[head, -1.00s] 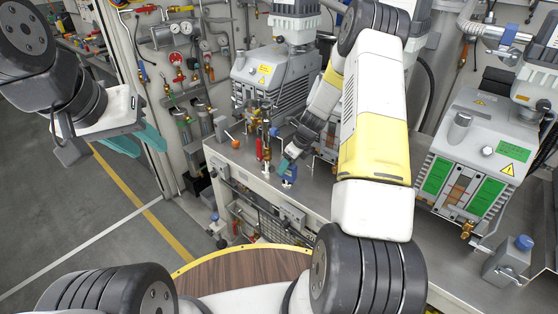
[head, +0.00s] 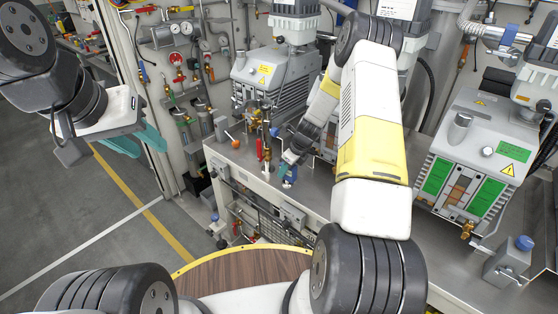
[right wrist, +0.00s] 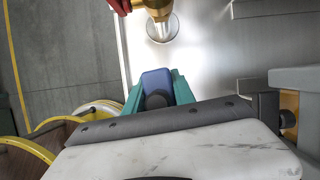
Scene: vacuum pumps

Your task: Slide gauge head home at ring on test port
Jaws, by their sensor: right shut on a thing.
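My right gripper (head: 287,172) is over the near edge of the steel bench. In the right wrist view its teal fingers (right wrist: 157,92) are shut on a blue, dark-nosed piece (right wrist: 156,80), which seems to be the gauge head. The blue piece also shows small in the head view (head: 292,171). A brass fitting on a round pale foot (right wrist: 162,27), likely the test port, stands ahead of the held piece and apart from it. It also shows in the head view (head: 266,150), left of the gripper. I cannot make out the ring. My left gripper (head: 138,141) is open and empty, above the floor.
A red handle (right wrist: 119,6) sits beside the brass fitting. A grey pump (head: 272,78) stands behind it, and another pump (head: 470,165) stands at right. A grey block with a blue cap (head: 508,260) is at the right front. The bench between is clear.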

